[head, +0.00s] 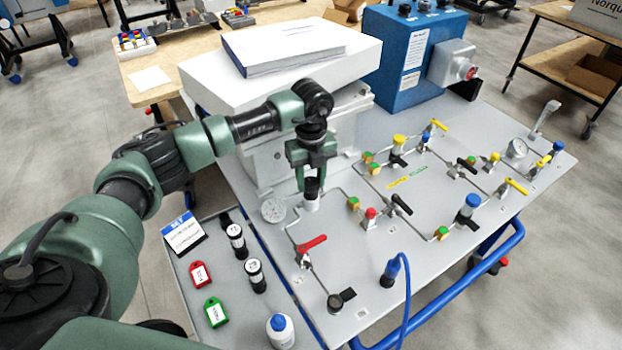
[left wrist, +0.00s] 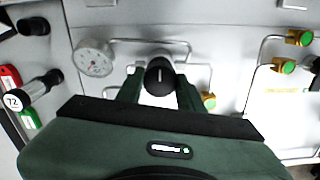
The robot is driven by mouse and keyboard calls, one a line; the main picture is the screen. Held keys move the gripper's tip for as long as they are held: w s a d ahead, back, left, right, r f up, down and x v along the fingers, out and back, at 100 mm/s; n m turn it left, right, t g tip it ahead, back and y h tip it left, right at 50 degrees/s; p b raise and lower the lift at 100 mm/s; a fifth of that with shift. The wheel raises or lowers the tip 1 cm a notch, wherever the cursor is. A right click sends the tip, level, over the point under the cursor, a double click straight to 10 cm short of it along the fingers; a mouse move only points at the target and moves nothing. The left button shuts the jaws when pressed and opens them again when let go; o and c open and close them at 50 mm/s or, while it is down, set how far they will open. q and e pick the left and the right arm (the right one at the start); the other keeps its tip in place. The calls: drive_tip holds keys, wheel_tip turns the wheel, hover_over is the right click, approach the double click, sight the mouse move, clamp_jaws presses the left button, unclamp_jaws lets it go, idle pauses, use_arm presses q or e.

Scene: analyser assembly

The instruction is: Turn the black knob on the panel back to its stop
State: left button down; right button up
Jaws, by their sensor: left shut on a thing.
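The black knob (head: 311,187) stands on a pale cylindrical base on the grey panel (head: 375,240), near the panel's left part. My left gripper (head: 312,180) comes down from above and is shut on the knob. In the left wrist view the round black knob (left wrist: 159,76) with a white pointer line sits between the two green fingers of my left gripper (left wrist: 160,92). The line points roughly up and down in that view. The stop cannot be made out. My right gripper is not in view.
A round gauge (head: 273,210) is just left of the knob, and a red-handled valve (head: 311,244) is in front. A white housing with a binder (head: 285,45) rises behind. A blue cable (head: 404,290) stands up at the front. Tags and vials lie on the left tray (head: 232,300).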

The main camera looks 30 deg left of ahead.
sight(311, 181)
use_arm(q)
drive_tip(key=shift+w+r, duration=0.1)
drive_tip(key=shift+r, duration=0.05)
drive_tip(key=c, duration=0.9)
unclamp_jaws()
drive_tip(key=shift+r+b, duration=0.85)
drive_tip(key=shift+r, duration=3)
